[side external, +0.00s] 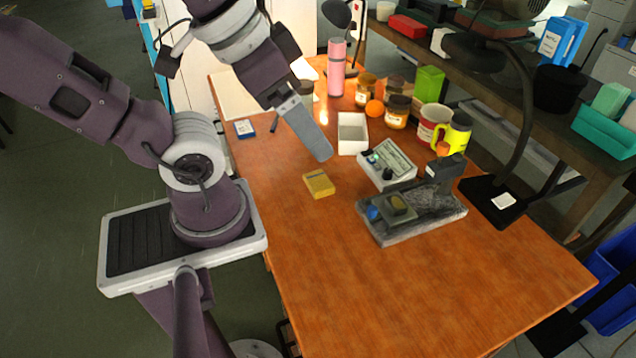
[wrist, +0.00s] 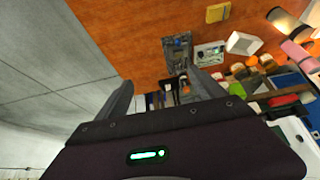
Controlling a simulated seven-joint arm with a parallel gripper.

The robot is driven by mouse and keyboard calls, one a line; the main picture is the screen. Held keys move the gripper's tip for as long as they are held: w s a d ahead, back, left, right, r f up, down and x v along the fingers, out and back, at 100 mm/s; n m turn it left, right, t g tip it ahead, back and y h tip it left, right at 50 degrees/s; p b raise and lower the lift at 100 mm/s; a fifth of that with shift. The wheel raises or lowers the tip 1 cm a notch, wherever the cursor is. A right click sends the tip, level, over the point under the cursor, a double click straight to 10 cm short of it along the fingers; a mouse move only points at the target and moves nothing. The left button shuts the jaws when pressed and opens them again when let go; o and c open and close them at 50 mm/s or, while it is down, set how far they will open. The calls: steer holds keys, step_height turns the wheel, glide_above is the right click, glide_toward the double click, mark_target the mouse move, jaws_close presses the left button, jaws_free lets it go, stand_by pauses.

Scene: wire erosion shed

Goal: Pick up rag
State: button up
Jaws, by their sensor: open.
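A small yellow folded pad (side external: 318,183), which looks like the rag, lies flat on the orange-brown wooden table, left of the grey slab. It also shows at the top of the wrist view (wrist: 218,12). My gripper (side external: 322,156) hangs over the table, above and behind the pad in the side view, apart from it. In the wrist view my gripper (wrist: 160,78) has its two fingers spread with nothing held between them. In the side view the fingers overlap, so the gap between them is hidden.
A grey slab (side external: 440,208) with small parts on it and a white instrument (side external: 387,163) stand right of the pad. An open white box (side external: 352,124), jars (side external: 397,112) and a pink bottle (side external: 336,70) stand behind. A lamp (side external: 502,190) is at the right. The table's front is clear.

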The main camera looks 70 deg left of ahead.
steer(key=n+g, duration=0.6)
steer(key=n, duration=1.2)
glide_above(319, 179)
steer(key=f, duration=2.9)
steer(key=shift+s+d, duration=0.15)
steer(key=shift+s, duration=0.1)
step_height(319, 179, down, 7)
steer(key=shift+w, duration=0.15)
steer(key=c, duration=1.4)
steer(key=shift+r, duration=0.1)
steer(key=shift+c, duration=0.2)
step_height(319, 179, up, 10)
